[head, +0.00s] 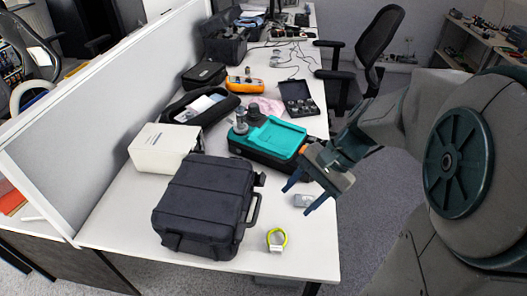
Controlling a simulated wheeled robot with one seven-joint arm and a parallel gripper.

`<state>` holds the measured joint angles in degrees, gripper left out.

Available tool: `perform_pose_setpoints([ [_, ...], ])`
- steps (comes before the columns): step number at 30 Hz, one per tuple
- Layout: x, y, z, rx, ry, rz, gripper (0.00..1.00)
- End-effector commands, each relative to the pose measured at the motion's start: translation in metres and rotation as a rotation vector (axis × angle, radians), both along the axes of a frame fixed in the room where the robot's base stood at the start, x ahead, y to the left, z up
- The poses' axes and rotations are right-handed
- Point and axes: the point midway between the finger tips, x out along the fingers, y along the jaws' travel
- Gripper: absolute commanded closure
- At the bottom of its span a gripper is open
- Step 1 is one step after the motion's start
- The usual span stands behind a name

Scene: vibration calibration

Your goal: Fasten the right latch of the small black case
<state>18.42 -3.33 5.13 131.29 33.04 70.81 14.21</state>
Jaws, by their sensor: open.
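The small black case (203,197) sits closed on the near part of the white desk in the head view. Its handle (254,210) shows on its right side, with a small dark piece that may be a latch (259,179) near the back corner of that side. Another latch-like part (172,241) shows at the near lower edge. I cannot tell whether any latch is fastened. My gripper (295,200) is open and empty, to the right of the case. Its two blue fingers point left and down, apart from the case.
A turquoise-topped device (278,138) stands behind my gripper. A white box (165,147) stands behind the case. A grey gadget (304,201) and a yellow-green loop (277,240) lie on the desk (300,262). A grey partition (110,110) borders the left.

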Motion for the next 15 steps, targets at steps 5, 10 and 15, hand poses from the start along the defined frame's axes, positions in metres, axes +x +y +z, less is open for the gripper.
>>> perform_pose_setpoints([
  [5,0.043,-0.004,-0.069,0.283,0.213,-0.25,0.49],
  [10,0.087,-0.024,-0.114,0.568,0.378,-0.463,0.49],
  [15,0.123,-0.054,-0.145,0.812,0.485,-0.612,0.49],
])
